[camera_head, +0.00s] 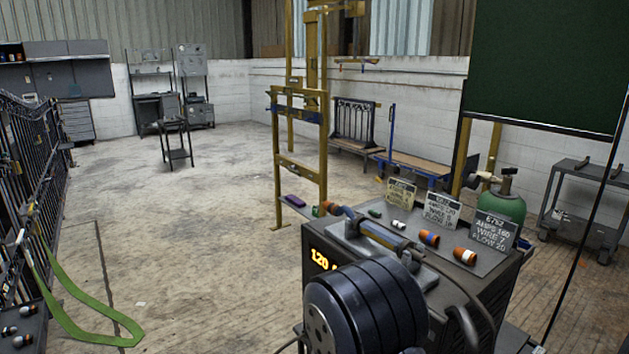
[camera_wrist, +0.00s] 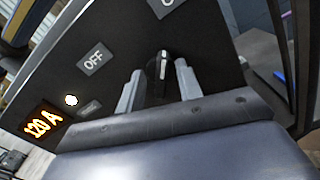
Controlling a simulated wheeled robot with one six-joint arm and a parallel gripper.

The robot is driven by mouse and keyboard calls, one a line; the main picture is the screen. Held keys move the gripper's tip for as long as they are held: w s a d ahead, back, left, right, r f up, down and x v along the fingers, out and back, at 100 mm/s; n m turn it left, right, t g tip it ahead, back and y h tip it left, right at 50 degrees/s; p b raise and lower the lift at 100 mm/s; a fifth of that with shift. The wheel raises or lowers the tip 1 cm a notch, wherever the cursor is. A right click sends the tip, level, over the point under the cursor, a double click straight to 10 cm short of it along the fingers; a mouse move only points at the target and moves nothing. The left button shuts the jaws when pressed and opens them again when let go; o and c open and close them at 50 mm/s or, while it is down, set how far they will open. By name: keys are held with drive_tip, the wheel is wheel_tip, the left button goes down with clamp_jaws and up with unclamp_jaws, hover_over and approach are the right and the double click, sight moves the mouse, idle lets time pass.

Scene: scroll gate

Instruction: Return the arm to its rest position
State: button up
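My gripper (camera_wrist: 158,68) shows in the wrist view with its two grey fingers apart. A black knob (camera_wrist: 162,70) with a white mark shows between them on the dark front panel (camera_wrist: 115,35) of the welding machine. Gaps show beside the knob; contact cannot be told. My dark arm (camera_head: 365,308) is stretched out low in front of the machine (camera_head: 490,300) in the head view, where it hides the fingers and the knob. The lit display (camera_wrist: 42,122) reads 120 A, and an OFF label (camera_wrist: 92,57) sits left of the knob.
On the machine's top are a torch (camera_head: 370,229), small coloured cylinders (camera_head: 466,256) and cards such as the 6762 card (camera_head: 494,231). A green gas bottle (camera_head: 502,205) stands behind. A yellow frame (camera_head: 281,160) stands beyond. A green strap (camera_head: 75,310) hangs left. The middle floor is clear.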

drive_tip(key=n+p, duration=0.2)
drive_tip(key=p, duration=0.1)
drive_tip(key=shift+w+n, duration=0.1)
drive_tip(key=shift+n, duration=0.2)
idle(0.3)
